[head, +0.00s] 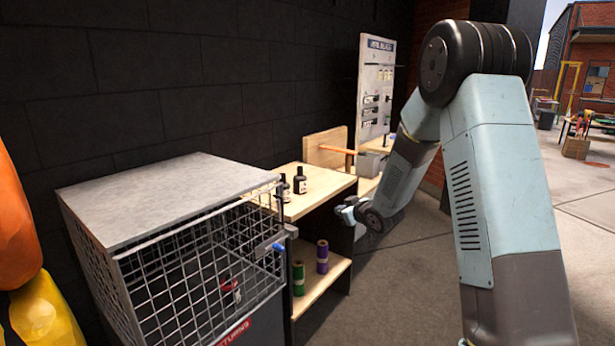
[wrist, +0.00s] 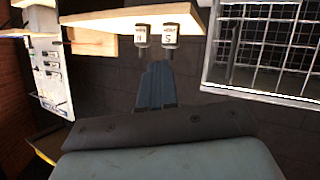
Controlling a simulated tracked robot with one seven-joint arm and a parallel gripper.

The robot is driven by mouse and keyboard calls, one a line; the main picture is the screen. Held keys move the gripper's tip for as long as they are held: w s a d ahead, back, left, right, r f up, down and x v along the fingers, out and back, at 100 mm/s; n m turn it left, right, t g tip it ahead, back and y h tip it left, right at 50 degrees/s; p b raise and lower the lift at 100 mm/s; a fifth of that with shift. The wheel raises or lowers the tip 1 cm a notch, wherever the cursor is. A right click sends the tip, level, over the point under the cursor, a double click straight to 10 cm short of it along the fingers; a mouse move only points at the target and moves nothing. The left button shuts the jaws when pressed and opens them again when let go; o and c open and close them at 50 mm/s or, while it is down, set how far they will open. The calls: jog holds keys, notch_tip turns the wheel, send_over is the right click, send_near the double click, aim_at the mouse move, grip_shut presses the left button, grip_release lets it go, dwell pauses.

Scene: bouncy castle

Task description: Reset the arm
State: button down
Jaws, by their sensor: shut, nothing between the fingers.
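My arm reaches from the right of the head view, bends at a dark elbow high up and comes down toward the wooden shelf unit (head: 318,178). My gripper (head: 342,211) is at the arm's low end, beside the unit's right front edge, small in this view. In the wrist view my gripper (wrist: 155,66) shows its fingers shut with nothing between them. That view looks upside down. Two dark bottles (head: 300,181) with white labels stand on the unit's top; they also show in the wrist view (wrist: 169,36), beyond the fingertips. I cannot tell any contact with the unit.
A wire cage (head: 200,272) with a grey top stands left of the unit. Green (head: 298,278) and purple (head: 322,257) rolls stand on the lower shelf. A pale tool panel (head: 375,90) rises behind. Orange and yellow inflatable shapes (head: 45,310) fill the left edge. Open floor lies right.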

jog(key=s+d+r+m+g+h, duration=0.1)
jog(key=s+d+r+m+h, duration=0.15)
jog(key=s+d+r, duration=0.4)
jog(key=s+d+r+m+g+h, duration=0.15)
jog(key=s+d+r+h, duration=0.25)
jog(key=s+r, duration=0.6)
jog(key=s+d+r+m+g, duration=0.1)
jog(key=s+m+g, duration=0.1)
jog(key=s, duration=1.2)
jog(key=s+r+m+g, duration=0.1)
jog(key=s+m+g, duration=0.1)
jog(key=s, duration=1.3)
jog(key=shift+s+d+r, duration=0.3)
jog(key=shift+d+r, duration=0.05)
jog(key=shift+r, duration=0.05)
